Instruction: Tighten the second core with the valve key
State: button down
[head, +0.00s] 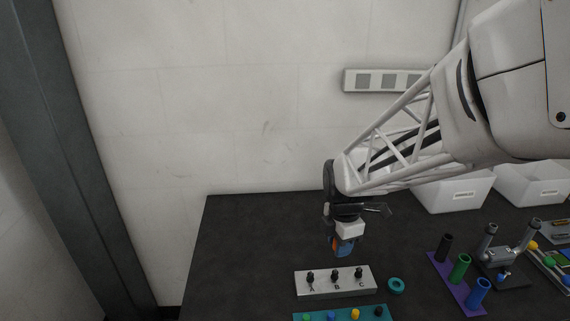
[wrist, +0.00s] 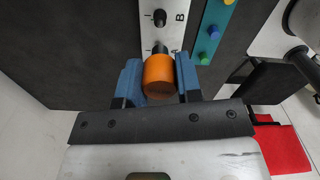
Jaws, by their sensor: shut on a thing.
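My gripper (head: 343,248) is shut on the orange valve key (wrist: 159,76), an orange cylinder between the two blue fingers in the wrist view (wrist: 159,82). The key's lower end is hidden. A light block (head: 360,287) on the table carries three dark valve cores beside the letters A, B and C. Core B (head: 335,276) is the second, in the middle; it also shows in the wrist view (wrist: 158,17). Core A (head: 310,277) is closest to the key in the wrist view. In the head view, my gripper is above and behind the block, apart from it.
A teal strip (head: 342,314) with coloured pegs lies in front of the block. A teal ring (head: 397,285) lies to its right. A purple rack (head: 466,299) with black, green and blue cylinders and a metal fixture (head: 502,256) stand further right. White bins (head: 455,195) are behind. The table's left side is clear.

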aim_at(311, 272)
dwell(0.3)
jog(key=shift+a+f+n, duration=0.2)
jog(key=shift+a+n, duration=1.3)
jog(key=shift+a, duration=0.15)
jog(key=shift+a+f+n, duration=0.2)
jog(key=shift+a+n, duration=1.3)
jog(key=shift+a, duration=0.1)
jog(key=shift+f, duration=0.15)
jog(key=shift+f, duration=1.9)
jog(key=shift+f, duration=1.05)
jog(key=shift+s+f, duration=0.1)
jog(key=shift+f, duration=0.25)
dwell(0.4)
